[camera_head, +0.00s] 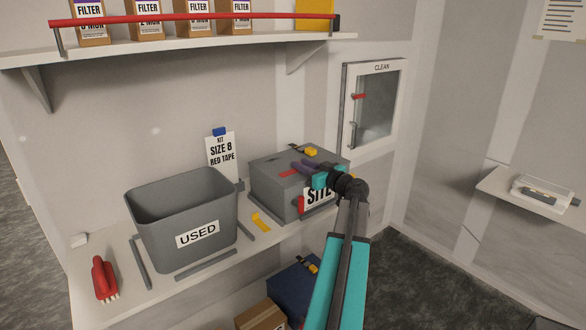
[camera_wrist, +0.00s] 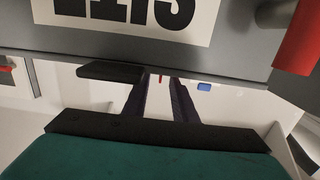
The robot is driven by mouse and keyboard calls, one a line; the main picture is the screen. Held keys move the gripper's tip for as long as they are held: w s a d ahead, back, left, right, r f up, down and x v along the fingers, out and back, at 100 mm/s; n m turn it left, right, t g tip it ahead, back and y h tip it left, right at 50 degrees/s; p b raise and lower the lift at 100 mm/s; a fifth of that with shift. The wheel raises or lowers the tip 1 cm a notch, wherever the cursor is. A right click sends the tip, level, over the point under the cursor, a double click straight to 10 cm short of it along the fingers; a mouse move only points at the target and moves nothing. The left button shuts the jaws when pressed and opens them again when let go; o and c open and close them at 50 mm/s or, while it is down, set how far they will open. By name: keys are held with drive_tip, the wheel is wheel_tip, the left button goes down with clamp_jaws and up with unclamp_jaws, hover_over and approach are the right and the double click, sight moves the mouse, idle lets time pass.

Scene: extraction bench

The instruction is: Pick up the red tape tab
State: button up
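The grey box (camera_head: 270,188) with a "SIZE"-type label stands on the bench, right of the used bin. A flat red tab (camera_head: 290,173) lies on its lid, just beside my gripper's fingertips. My gripper (camera_head: 300,166), with dark purple fingers, reaches in from the right low over the lid. In the wrist view the fingers (camera_wrist: 162,88) are apart, with a clear gap and nothing held. A small red spot (camera_wrist: 162,78) shows beyond that gap; I cannot tell whether it is the tab. A red piece (camera_head: 301,204) is on the box's front, also large in the wrist view (camera_wrist: 299,38).
A grey "USED" bin (camera_head: 155,218) stands to the left. A kit sign (camera_head: 222,158) stands behind. A yellow piece (camera_head: 261,222) and a red brush (camera_head: 103,278) lie on the bench (camera_head: 112,235). A yellow piece (camera_head: 310,151) sits at the lid's back. A shelf (camera_head: 190,41) hangs above.

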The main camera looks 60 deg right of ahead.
drive_tip(key=shift+p+x, duration=0.45)
drive_tip(key=shift+x, duration=0.85)
clamp_jaws()
